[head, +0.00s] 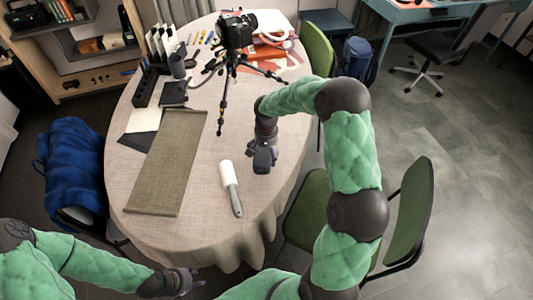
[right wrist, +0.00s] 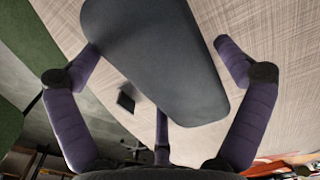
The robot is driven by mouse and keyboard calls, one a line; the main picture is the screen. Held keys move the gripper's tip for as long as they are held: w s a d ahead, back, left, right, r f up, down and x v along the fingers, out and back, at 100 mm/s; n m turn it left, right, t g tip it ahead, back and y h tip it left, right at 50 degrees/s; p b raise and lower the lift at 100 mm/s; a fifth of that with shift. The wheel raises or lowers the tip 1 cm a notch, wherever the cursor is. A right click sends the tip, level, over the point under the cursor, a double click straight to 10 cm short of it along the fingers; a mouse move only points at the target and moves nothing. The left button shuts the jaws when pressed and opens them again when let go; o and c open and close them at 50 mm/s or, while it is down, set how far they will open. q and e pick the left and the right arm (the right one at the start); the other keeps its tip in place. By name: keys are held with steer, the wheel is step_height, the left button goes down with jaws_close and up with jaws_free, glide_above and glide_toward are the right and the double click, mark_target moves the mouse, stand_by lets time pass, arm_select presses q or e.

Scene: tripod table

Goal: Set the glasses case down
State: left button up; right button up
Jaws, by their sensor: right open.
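The glasses case (right wrist: 155,60) is a smooth dark grey, rounded shape that fills the upper middle of the right wrist view. It lies between the spread fingers of my right gripper (head: 263,165), which is open. A gap shows between the case and the right-hand finger; the left-hand fingertip is close to the case's edge. The tabletop shows behind the case, but I cannot tell whether the case touches it. In the head view the gripper largely hides the case. My left gripper (head: 186,281) is at the table's front edge, away from the case; its jaws are unclear.
The round table (head: 215,140) has a cloth. A lint roller (head: 231,188) lies left of and in front of my right gripper. A woven mat (head: 168,162) lies further left. A camera on a tripod (head: 234,50) stands behind. Cloth around the right gripper is clear.

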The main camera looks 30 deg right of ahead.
step_height(320, 180, up, 11)
steer(key=p, duration=0.3)
